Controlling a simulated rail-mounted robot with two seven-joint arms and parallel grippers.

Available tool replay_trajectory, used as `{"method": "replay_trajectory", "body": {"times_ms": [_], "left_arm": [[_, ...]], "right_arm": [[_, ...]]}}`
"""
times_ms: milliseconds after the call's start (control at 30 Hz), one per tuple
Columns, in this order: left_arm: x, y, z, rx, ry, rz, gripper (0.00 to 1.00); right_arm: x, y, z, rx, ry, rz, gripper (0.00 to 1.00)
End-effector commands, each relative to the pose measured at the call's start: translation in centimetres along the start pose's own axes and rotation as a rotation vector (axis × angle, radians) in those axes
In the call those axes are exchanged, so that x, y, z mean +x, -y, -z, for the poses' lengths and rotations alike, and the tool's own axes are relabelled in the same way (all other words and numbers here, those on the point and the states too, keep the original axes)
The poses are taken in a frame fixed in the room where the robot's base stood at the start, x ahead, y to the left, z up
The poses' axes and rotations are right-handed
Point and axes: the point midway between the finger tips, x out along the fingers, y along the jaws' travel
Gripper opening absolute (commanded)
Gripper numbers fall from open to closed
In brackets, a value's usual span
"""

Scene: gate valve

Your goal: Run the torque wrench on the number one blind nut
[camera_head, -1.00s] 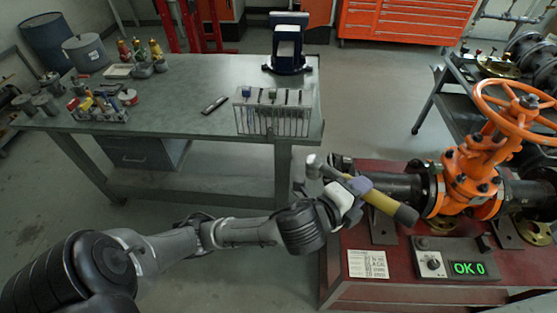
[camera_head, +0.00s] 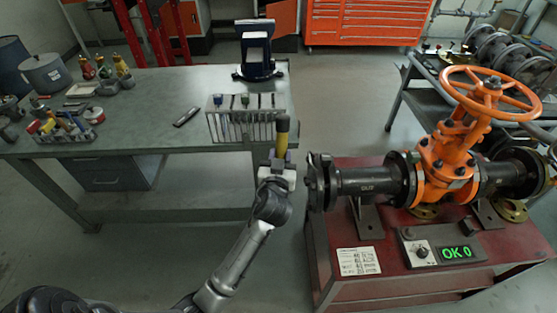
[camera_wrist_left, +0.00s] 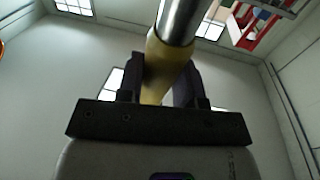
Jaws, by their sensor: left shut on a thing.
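My left gripper (camera_head: 277,172) is shut on the yellow handle of the torque wrench (camera_head: 282,141), left of the valve and in front of the rack. The wrench stands roughly upright with its dark end up; its other end is hidden in the head view. In the left wrist view, the fingers (camera_wrist_left: 160,85) clasp the yellow handle, and a silver shaft (camera_wrist_left: 181,18) extends from it. The orange gate valve (camera_head: 447,165) has a black pipe marked OUT, ending in a blind flange (camera_head: 322,182) with nuts too small to number. The wrench is apart from it. My right gripper is out of view.
The valve stands on a red bench (camera_head: 400,290) with a control box (camera_head: 440,247) reading "OK 0" and a paper card (camera_head: 359,261). A tool rack (camera_head: 243,122) stands at the grey table's (camera_head: 160,110) front right. Open floor lies between table and bench.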

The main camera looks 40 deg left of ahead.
Motion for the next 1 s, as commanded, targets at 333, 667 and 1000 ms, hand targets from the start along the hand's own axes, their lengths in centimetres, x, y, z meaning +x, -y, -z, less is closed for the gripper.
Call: {"method": "replay_trajectory", "body": {"times_ms": [333,667,1000], "left_arm": [[0.3,0.6,-0.8,-0.050,-0.015,0.022,0.00],[0.2,0.5,-0.7,-0.050,-0.015,0.023,0.00],[0.3,-0.8,-0.7,-0.049,-0.018,0.024,0.00]], "right_arm": [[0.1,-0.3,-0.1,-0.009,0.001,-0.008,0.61],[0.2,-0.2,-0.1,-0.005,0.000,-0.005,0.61],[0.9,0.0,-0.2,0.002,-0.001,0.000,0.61]]}}
